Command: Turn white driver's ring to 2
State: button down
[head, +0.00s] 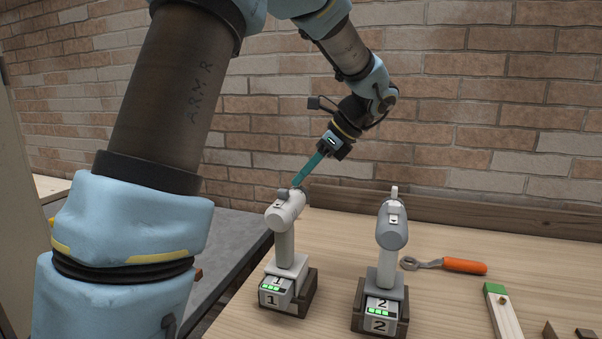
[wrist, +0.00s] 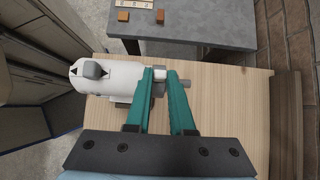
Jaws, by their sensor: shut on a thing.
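The white driver (head: 286,235) stands upright on a dark stand at the left of the wooden bench, its base marked 1 with green lights. My gripper (head: 297,184) reaches down to the driver's head from the upper right. Its teal fingers (wrist: 160,76) are shut on a small pale tab of the ring (wrist: 160,74). The rest of the ring is mostly hidden by the fingers. I cannot read any number on the ring.
A grey driver (head: 387,255), its base marked 2, stands close to the right. Behind it lies an orange-handled tool (head: 464,266); a green-and-white block (head: 501,310) lies further right. A brick wall (head: 480,120) rises behind the bench. A grey table (wrist: 205,30) shows in the wrist view.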

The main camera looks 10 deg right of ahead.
dwell(0.4)
jog(key=c, duration=1.1)
grip_release()
jog(key=shift+o, duration=0.2)
jog(key=b+v, duration=0.2)
jog(key=v, duration=0.9)
jog(key=shift+d+f, duration=0.1)
jog(key=shift+f, duration=0.05)
